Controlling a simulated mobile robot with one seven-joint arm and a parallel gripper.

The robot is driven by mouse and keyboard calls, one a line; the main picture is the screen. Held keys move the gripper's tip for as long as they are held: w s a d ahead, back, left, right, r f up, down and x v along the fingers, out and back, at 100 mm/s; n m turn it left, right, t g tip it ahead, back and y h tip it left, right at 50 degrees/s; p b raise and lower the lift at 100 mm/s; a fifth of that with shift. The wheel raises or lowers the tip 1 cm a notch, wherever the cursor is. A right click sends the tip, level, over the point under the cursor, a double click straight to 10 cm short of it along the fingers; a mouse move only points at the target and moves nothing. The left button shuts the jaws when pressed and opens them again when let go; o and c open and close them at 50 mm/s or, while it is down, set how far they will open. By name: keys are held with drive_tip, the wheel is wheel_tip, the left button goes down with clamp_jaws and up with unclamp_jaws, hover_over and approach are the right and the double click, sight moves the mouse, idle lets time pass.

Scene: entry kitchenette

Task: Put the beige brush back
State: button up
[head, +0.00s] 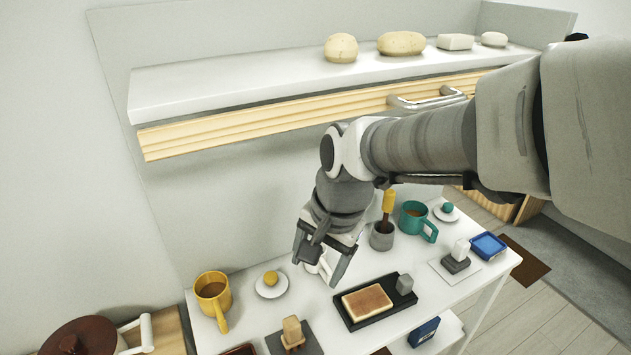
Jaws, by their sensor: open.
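A small beige brush-like piece (292,328) stands on a dark grey mat (274,345) at the front of the white table; I cannot make out bristles. My gripper (317,271) is open, pointing down above the table, behind and a little right of this piece and apart from it. Something white shows between and behind its fingers, mostly hidden; I cannot tell what it is. A grey cup (381,238) right of my gripper holds a yellow-handled tool (389,200).
A black tray (377,319) holds a toast-like slab (367,302) and a grey block (404,284). A yellow mug (212,296) stands left, a teal mug (414,220) right. A white shelf (250,80) with a wooden front overhangs the table's back.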

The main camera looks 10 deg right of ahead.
drive_tip(key=s+d+r+n+t+h, duration=0.1)
drive_tip(key=s+d+r+n+t, duration=0.2)
drive_tip(key=s+d+r+n, duration=0.3)
drive_tip(key=shift+s+r+n+t+h, duration=0.3)
drive_tip(key=shift+s+r+n+h, duration=0.1)
drive_tip(key=shift+s+n, duration=0.75)
drive_tip(key=c, duration=0.4)
drive_tip(key=shift+d, duration=0.15)
